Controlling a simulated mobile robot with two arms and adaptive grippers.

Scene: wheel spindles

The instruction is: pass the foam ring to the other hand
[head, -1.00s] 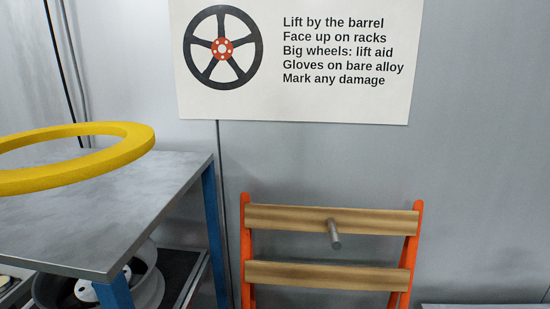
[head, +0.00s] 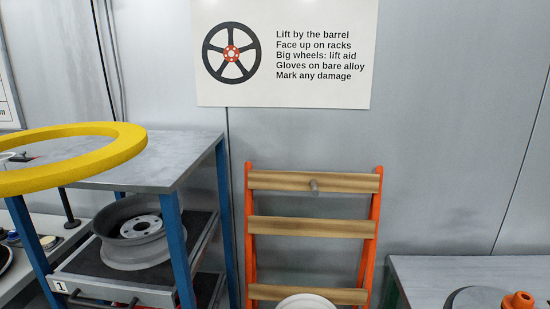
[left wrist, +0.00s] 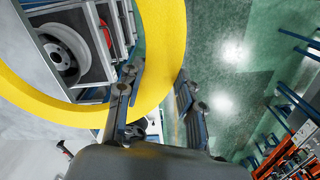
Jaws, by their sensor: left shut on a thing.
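The yellow foam ring (head: 126,147) hangs in the air at the left of the head view, level with the top of the metal cart and cut off by the picture's left edge. In the left wrist view the ring (left wrist: 165,35) passes between the two fingers of my left gripper (left wrist: 158,92), which is shut on its rim. The ring's far part runs out of that view. My left gripper is outside the head view. My right gripper shows in neither view.
A grey-topped cart (head: 185,155) with blue legs stands at the left, with a wheel rim (head: 135,230) on its lower shelf. An orange rack (head: 250,240) with wooden slats and a peg stands mid-picture. A table (head: 420,272) is at the lower right. A sign (head: 310,95) hangs on the wall.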

